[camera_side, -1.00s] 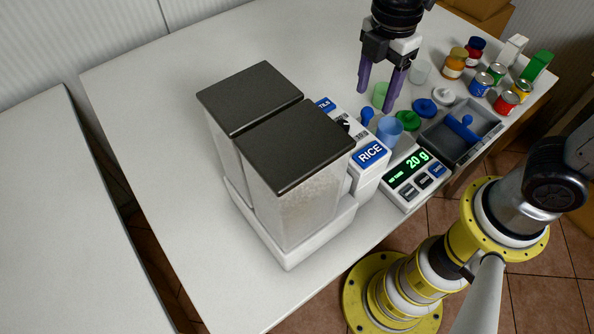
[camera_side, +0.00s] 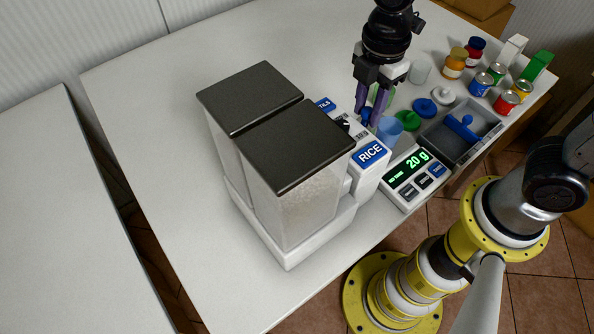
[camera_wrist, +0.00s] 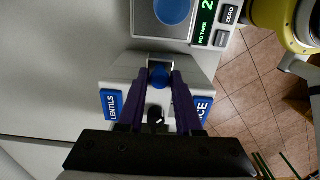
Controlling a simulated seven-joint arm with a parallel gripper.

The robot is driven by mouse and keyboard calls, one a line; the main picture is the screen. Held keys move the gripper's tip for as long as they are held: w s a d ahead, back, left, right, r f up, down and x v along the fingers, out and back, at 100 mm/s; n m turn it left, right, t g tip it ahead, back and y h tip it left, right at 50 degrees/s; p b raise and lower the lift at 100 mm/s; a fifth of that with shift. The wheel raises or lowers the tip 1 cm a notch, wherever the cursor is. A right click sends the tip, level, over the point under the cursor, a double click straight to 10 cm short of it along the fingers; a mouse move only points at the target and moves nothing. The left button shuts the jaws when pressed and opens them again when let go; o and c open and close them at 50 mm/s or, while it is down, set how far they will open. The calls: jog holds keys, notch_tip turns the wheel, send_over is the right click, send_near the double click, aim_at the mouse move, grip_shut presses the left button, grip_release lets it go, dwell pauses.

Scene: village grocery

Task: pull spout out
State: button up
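The dispenser's blue spout (camera_wrist: 159,76) sits at the front of the dispenser, between the LENTILS label and the RICE label (camera_side: 370,153). In the side view it is mostly hidden behind my fingers. My gripper (camera_side: 373,112) points down there, with its purple fingers on either side of the spout. In the wrist view my gripper (camera_wrist: 161,72) has its fingertips close beside the blue spout. Whether they press on it cannot be told. A dark knob (camera_wrist: 155,115) shows between the fingers, nearer the dispenser.
A scale (camera_side: 408,177) reading 20 g stands in front of the dispenser, with a blue cup (camera_side: 389,130) beside the fingers. Round lids (camera_side: 425,107), a grey tray (camera_side: 447,143) and several cans and jars (camera_side: 482,84) lie to the right. The table's left part is clear.

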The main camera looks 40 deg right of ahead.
grip_shut()
jog(key=d, duration=0.8)
jog(key=shift+d, duration=0.25)
dwell(0.4)
jog(key=o, duration=0.6)
grip_release()
jog(key=shift+c, duration=0.2)
notch_tip(320, 180, up, 7)
